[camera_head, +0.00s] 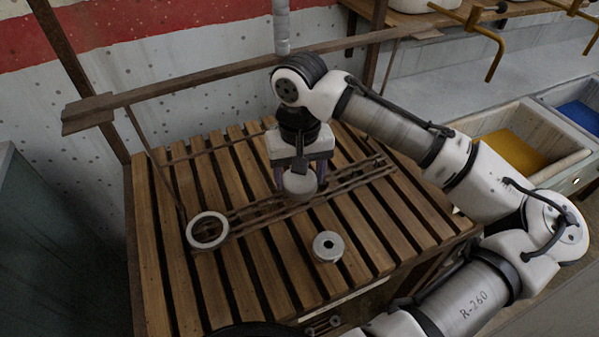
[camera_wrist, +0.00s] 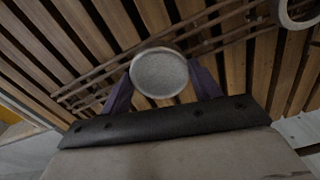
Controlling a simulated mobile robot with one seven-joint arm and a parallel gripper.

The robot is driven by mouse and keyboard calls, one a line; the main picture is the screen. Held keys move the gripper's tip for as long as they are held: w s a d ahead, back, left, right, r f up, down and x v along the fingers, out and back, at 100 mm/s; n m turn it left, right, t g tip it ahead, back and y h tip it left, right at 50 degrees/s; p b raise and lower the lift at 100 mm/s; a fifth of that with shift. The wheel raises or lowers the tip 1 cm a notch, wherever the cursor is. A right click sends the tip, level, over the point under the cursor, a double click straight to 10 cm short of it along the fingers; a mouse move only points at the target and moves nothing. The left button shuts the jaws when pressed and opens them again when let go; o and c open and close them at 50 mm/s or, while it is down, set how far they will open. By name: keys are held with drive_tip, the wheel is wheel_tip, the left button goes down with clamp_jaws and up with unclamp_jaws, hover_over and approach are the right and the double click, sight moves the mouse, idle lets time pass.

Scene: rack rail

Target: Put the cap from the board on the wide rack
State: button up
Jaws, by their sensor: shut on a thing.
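My gripper (camera_head: 299,186) points down over the slatted wooden table. Its purple fingers are shut on a round, pale grey cap (camera_head: 300,182). In the wrist view the cap (camera_wrist: 159,73) sits between the two fingers (camera_wrist: 160,84), its round face towards the camera. Below it, a rack of long thin brown rails (camera_head: 247,213) runs diagonally across the slats. The cap is over the rails; I cannot tell whether it touches them. Nothing in view is clearly the board.
A white ring (camera_head: 207,230) lies at the left end of the rails. A pale disc with a dark centre hole (camera_head: 328,246) lies on the slats in front. A wooden beam (camera_head: 200,88) crosses behind. Bins with yellow (camera_head: 513,152) and blue contents stand at right.

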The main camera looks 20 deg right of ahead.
drive_tip(key=shift+f, duration=0.15)
drive_tip(key=shift+f+b, duration=0.55)
drive_tip(key=shift+f, duration=0.7)
drive_tip(key=o, duration=1.1)
wheel_tip(320, 180, up, 12)
drive_tip(key=shift+f, duration=0.1)
